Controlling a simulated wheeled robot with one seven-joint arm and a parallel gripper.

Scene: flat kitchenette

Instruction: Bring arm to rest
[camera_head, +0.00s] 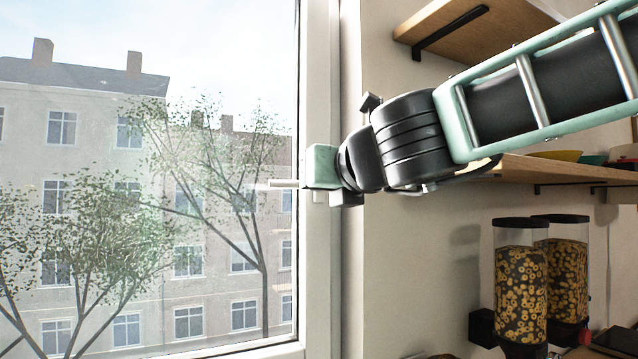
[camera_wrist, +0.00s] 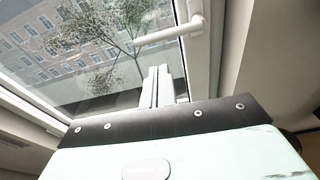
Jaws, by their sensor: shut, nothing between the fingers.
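My arm reaches in from the upper right of the head view, with my gripper (camera_head: 283,184) pointing left in front of the window (camera_head: 150,180). In the wrist view the two light fingers of my gripper (camera_wrist: 158,88) are close together, with nothing between them. The white window handle (camera_wrist: 168,38) shows beyond the fingertips in the wrist view. My gripper appears apart from the handle, though the exact distance is hard to tell. In the head view the handle cannot be made out.
Wooden shelves (camera_head: 480,28) are on the wall at the right, and my forearm passes in front of the lower shelf (camera_head: 560,170). Cereal dispensers (camera_head: 521,280) stand below it. The white window frame (camera_head: 318,270) is right beside my wrist. The space below my arm, left of the dispensers, looks free.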

